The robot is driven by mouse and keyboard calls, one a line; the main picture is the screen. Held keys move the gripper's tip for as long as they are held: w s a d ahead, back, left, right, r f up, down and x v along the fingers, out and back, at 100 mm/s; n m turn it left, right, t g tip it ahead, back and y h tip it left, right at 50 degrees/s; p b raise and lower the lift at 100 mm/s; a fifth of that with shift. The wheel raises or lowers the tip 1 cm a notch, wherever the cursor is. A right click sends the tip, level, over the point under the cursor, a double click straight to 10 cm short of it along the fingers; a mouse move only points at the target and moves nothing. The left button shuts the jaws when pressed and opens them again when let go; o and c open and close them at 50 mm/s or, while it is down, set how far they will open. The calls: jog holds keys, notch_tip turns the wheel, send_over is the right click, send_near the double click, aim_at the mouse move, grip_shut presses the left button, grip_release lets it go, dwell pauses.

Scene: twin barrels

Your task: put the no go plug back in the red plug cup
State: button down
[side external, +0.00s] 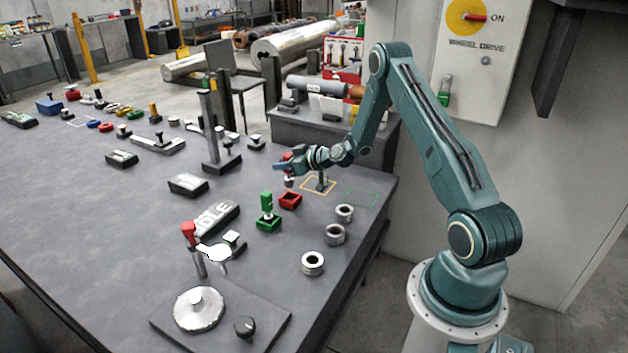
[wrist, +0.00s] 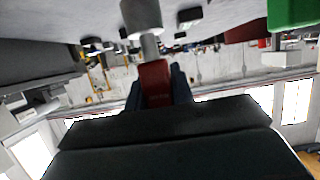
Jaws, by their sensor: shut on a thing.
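My gripper (side external: 284,167) is shut on the red handle of the no go plug (side external: 289,181), above the table. The plug's red handle shows between my blue fingers (wrist: 157,86) in the wrist view, with its grey metal end (wrist: 149,46) beyond them. In the side view the plug hangs roughly upright, a little above and behind the red plug cup (side external: 290,201). The cup is a square red block with a dark opening that looks empty. Whether the plug's end clears the cup's rim is too small to tell.
A green plug stands in a green cup (side external: 267,224) left of the red cup. A dark post (side external: 321,181) stands in a yellow outlined square at right. Several metal rings (side external: 335,234) lie nearer the front. A tall upright stand (side external: 213,135) is behind left.

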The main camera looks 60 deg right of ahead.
aim_at(286, 181)
jog(key=shift+f, duration=1.4)
jog(key=shift+f, duration=1.7)
dwell(1.0)
jog(key=c, duration=1.1)
grip_release()
jog(key=shift+s, duration=0.1)
jog(key=v, duration=1.3)
jog(key=shift+s+r, duration=0.2)
jog(key=shift+s, duration=0.05)
